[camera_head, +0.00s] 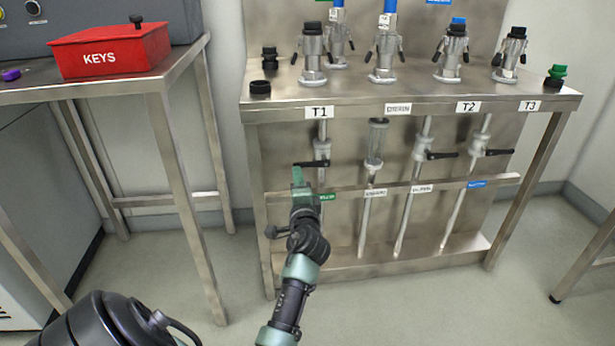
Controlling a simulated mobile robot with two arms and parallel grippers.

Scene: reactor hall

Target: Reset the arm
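My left arm reaches in from the bottom middle. My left gripper (298,176) is in front of the steel bench, below the T1 label (319,113). It is close in the picture to the black valve handle (312,163) on the T1 pipe and overlaps the green tag behind it. I cannot tell whether it touches the handle or pipe, or whether its fingers are open or shut. My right gripper is not in view.
The steel bench (400,101) carries several metal fittings, with valved pipes and a lower rail beneath. A second steel table (85,91) at the left holds a red KEYS box (110,50). Another table's leg (583,262) stands at the right. Grey floor lies between.

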